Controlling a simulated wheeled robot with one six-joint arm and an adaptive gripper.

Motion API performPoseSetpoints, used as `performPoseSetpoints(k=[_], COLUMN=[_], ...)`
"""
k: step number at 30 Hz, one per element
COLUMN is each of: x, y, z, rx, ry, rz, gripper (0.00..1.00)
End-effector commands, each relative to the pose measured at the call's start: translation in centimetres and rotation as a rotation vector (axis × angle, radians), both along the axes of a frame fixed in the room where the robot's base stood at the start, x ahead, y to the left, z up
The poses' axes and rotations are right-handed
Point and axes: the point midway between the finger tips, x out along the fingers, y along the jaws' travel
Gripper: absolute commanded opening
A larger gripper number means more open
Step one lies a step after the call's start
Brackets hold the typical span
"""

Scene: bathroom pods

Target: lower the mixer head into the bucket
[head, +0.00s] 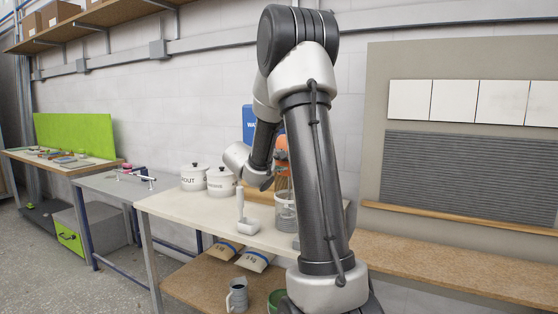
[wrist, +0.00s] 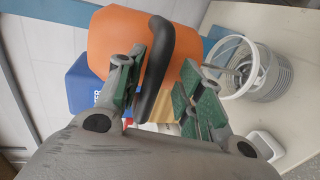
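The mixer has an orange body (wrist: 118,38) and a black curved handle (wrist: 152,95), large in the wrist view. In the head view its orange top (head: 281,144) shows behind my arm, above the bucket. My gripper (wrist: 162,75) has its green-padded fingers on either side of the handle, with gaps showing, so it looks open. The ribbed, see-through bucket (wrist: 274,80) stands on the bench, right of the mixer in the wrist view; thin rods show at its mouth. In the head view the bucket (head: 284,222) is partly hidden by my arm. How deep the mixer head sits is unclear.
White lidded pots (head: 194,177) and a white scoop-like tool (head: 239,215) stand on the bench (head: 178,207) left of the bucket. A blue container (wrist: 86,85) is behind the mixer. Bags (head: 222,249) and a grey jug (head: 237,294) sit on the lower shelf.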

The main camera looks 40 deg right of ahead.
Motion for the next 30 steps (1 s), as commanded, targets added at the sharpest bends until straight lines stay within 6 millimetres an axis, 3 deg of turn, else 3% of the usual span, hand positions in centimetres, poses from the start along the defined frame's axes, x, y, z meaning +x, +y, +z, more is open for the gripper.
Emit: performPoseSetpoints(k=[9,21,30], x=[-0.2,-3.2,-4.5], y=[0.7,8.3,10.8], z=[0.5,2.1,2.7], rx=[-0.003,-0.002,-0.002], ry=[-0.005,-0.003,-0.002], rz=[0.001,0.005,0.0], gripper=[0.37,0.37,0.37])
